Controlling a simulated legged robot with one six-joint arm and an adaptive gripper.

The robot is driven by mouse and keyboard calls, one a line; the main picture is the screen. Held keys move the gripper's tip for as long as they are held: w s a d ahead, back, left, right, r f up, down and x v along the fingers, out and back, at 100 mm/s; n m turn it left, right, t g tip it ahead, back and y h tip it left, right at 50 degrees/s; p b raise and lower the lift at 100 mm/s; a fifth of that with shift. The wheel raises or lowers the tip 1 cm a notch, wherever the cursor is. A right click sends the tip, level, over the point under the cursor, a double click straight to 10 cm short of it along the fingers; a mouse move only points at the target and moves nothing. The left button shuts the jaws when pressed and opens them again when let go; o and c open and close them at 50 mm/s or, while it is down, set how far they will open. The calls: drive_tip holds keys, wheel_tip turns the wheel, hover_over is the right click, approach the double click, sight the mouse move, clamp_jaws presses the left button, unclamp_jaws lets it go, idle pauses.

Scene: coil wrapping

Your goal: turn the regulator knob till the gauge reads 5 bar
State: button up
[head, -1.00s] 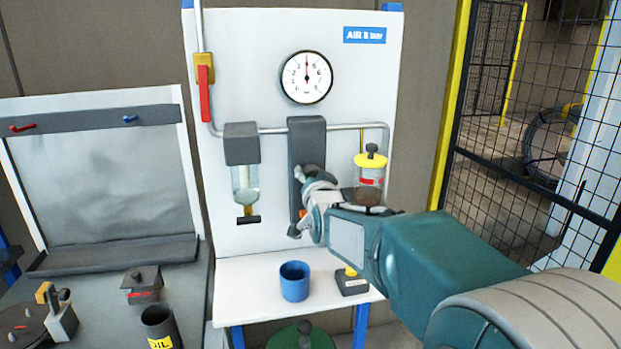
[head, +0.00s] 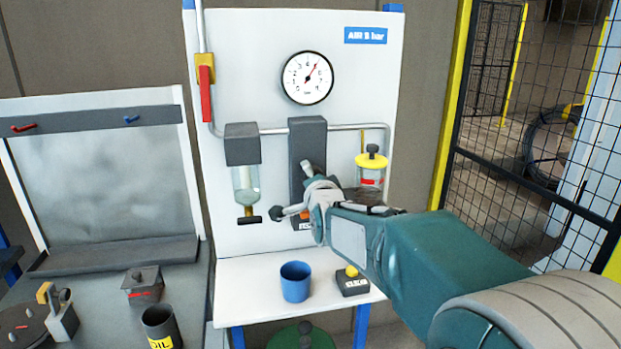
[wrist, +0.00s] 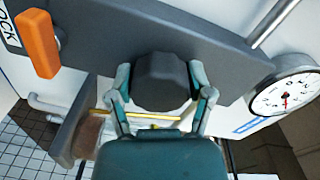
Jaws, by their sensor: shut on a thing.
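My gripper (wrist: 163,92) is shut on the dark grey regulator knob (wrist: 160,80), with one finger on each side in the wrist view. In the head view my gripper (head: 292,190) is at the regulator body (head: 307,135) and hides the knob. The round white gauge (head: 307,78) is above the regulator; its red needle leans up and to the right, near the 5 mark. The gauge also shows at the right of the wrist view (wrist: 285,93). An orange lock piece (wrist: 38,43) sits on the regulator body at upper left in the wrist view.
A clear filter bowl (head: 246,182) hangs left of the regulator and a yellow-topped lubricator (head: 371,165) is to its right. A red-handled valve (head: 205,90) is on the left pipe. A blue cup (head: 295,281) and a yellow-button box (head: 352,281) stand on the shelf below.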

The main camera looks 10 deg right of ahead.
idle(0.4)
drive_tip(key=o, duration=1.1)
drive_tip(key=s, duration=1.2)
drive_tip(key=shift+a, duration=0.1)
drive_tip(key=s+f+n+g, duration=0.4)
drive_tip(key=s, duration=0.4)
drive_tip(key=s+f+n+g, duration=0.4)
drive_tip(key=s+f+n, duration=0.1)
drive_tip(key=s, duration=0.3)
drive_tip(key=s+f+n+g, duration=0.4)
drive_tip(key=s+f, duration=0.1)
drive_tip(key=s, duration=0.3)
drive_tip(key=shift+s+n, duration=0.35)
drive_tip(key=shift+n, duration=0.05)
